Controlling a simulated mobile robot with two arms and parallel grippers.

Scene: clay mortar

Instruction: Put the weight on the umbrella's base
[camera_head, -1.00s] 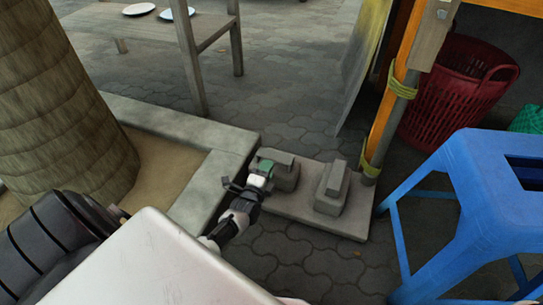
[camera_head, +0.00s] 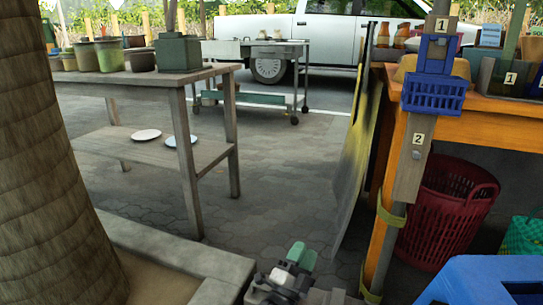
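My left gripper (camera_head: 302,257) shows at the bottom middle, with a white and black body and green parts at its front end. I cannot tell whether its fingers are open or shut, or whether it holds anything. A small grey edge (camera_head: 332,297) shows beside it at the bottom; it is too cut off to tell whether it is a weight or the umbrella's base. A grey pole (camera_head: 391,245) stands to the right, bound with green ties at the orange table. Most of the base area is below the picture. My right gripper is not in view.
A tree trunk (camera_head: 45,160) and a stone curb (camera_head: 170,248) stand at the left. A wooden table (camera_head: 135,85) holds pots and a dark green box (camera_head: 180,52). A red basket (camera_head: 447,212) and a blue stool (camera_head: 485,282) are at the right. The middle paving is clear.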

